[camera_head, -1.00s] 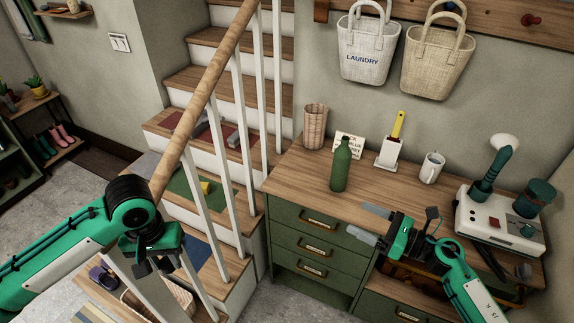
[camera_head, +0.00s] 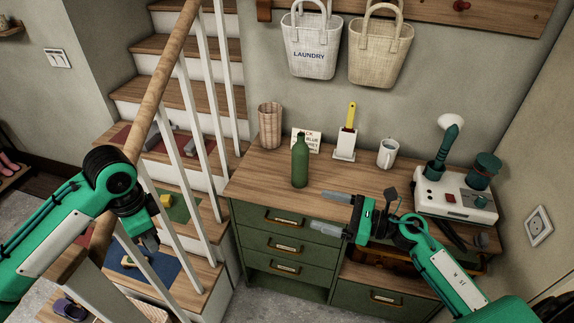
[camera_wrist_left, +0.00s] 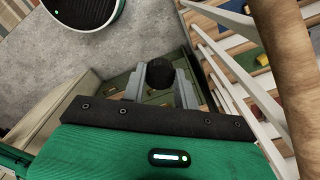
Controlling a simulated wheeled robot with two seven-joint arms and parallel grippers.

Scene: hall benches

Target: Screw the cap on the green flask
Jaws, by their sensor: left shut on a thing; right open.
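The green flask (camera_head: 300,163) stands upright on the wooden top of the green cabinet (camera_head: 258,175). My left gripper (camera_head: 150,244) is left of the cabinet, by the stair railing, well apart from the flask. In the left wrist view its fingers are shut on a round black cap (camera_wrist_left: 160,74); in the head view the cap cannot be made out. My right gripper (camera_head: 330,212) is open and empty, its two fingers pointing left over the cabinet's front edge, in front and right of the flask.
The stair handrail (camera_head: 160,95) and white balusters stand between my left gripper and the cabinet. A wicker cup (camera_head: 270,125), a small sign (camera_head: 307,140), a brush in a holder (camera_head: 345,142), a mug (camera_head: 387,153) and a white device (camera_head: 455,197) stand along the back.

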